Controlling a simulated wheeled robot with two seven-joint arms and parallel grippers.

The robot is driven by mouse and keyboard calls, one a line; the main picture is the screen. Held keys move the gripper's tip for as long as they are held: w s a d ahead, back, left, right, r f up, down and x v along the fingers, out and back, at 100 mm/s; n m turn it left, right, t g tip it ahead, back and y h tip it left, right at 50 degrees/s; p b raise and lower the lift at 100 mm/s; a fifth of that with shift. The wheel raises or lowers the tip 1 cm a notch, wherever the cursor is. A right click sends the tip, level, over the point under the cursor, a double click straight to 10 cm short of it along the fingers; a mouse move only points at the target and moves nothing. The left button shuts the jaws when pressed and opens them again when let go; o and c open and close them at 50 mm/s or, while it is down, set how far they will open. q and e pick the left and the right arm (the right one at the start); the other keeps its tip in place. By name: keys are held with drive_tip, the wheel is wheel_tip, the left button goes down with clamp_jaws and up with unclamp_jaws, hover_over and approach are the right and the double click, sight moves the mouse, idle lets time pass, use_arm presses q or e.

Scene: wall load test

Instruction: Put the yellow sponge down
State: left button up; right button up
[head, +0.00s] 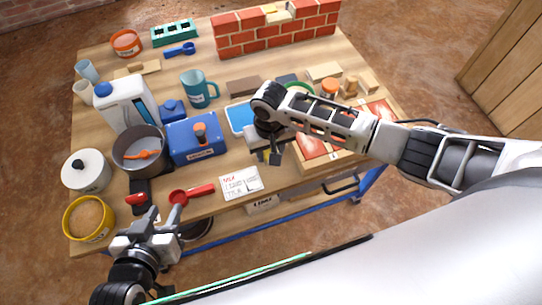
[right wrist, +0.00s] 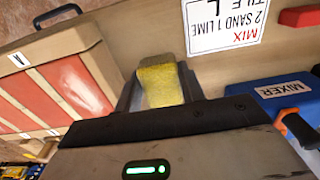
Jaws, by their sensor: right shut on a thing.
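The yellow sponge (right wrist: 160,85) is between the fingers of my right gripper (right wrist: 158,90) in the right wrist view. The right gripper is shut on it. In the head view the right gripper (head: 270,156) points down over the front part of the workbench (head: 225,207), just left of the wooden case with red panels. I cannot make out the sponge there; the gripper and arm hide it. I cannot tell whether the sponge touches the bench. My left gripper (head: 160,218) is at the bench's front edge, its fingers apart and empty.
A white note card (head: 240,182) lies near the front edge, beside a red scoop (head: 192,193). A blue mixer box (head: 195,138), pot (head: 140,150) and teal mug (head: 199,90) stand left. The wooden case (head: 318,150) stands right. A brick wall (head: 275,36) is at the back.

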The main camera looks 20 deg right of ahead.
drive_tip(key=shift+s+f, duration=0.1)
drive_tip(key=shift+f, duration=1.15)
drive_tip(key=shift+f, duration=0.1)
drive_tip(key=o, duration=0.9)
